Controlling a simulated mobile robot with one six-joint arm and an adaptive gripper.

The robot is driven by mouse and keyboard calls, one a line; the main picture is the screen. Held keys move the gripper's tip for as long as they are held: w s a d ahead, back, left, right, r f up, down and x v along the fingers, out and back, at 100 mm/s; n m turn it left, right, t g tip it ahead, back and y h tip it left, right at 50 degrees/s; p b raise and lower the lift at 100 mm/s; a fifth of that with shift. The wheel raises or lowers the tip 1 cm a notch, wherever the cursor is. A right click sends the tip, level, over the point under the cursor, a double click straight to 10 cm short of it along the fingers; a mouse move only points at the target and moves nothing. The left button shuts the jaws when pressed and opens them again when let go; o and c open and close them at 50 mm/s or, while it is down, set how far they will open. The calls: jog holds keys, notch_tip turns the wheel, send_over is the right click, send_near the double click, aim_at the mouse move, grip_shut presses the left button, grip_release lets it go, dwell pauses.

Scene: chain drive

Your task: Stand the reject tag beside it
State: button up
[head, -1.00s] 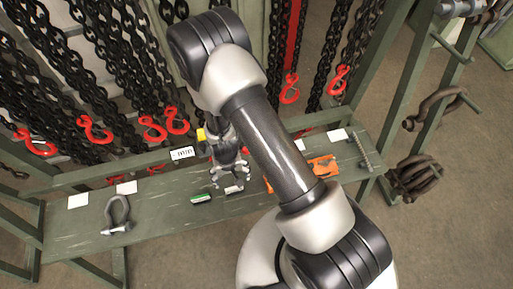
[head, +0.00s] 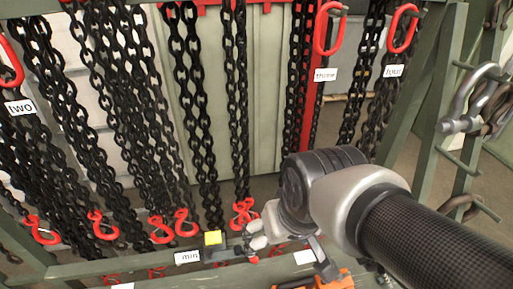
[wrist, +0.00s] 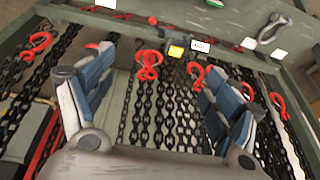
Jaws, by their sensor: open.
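My gripper (head: 257,238) is open in front of the hanging chains, by a pair of red hooks. In the wrist view its fingers (wrist: 155,90) are wide apart with nothing held between them; a chain and red hook (wrist: 148,66) show beyond the gap. I cannot pick out the reject tag for certain. A small red piece (wrist: 152,20) lies on the bench in the wrist view, too small to identify. A yellow-topped block (head: 213,238) stands beside a white "min" label (head: 188,256), right of it in the head view.
Black chains (head: 110,130) with red hooks hang from the rack, with white tags "two" (head: 20,107), "three" (head: 325,74) and "four" (head: 394,71). An orange item (head: 335,281) lies at the lower edge.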

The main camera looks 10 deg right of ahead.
jog(key=s+d+r, duration=0.2)
jog(key=s, duration=0.3)
jog(key=shift+s+r+t, duration=0.25)
jog(key=shift+s+t, duration=0.05)
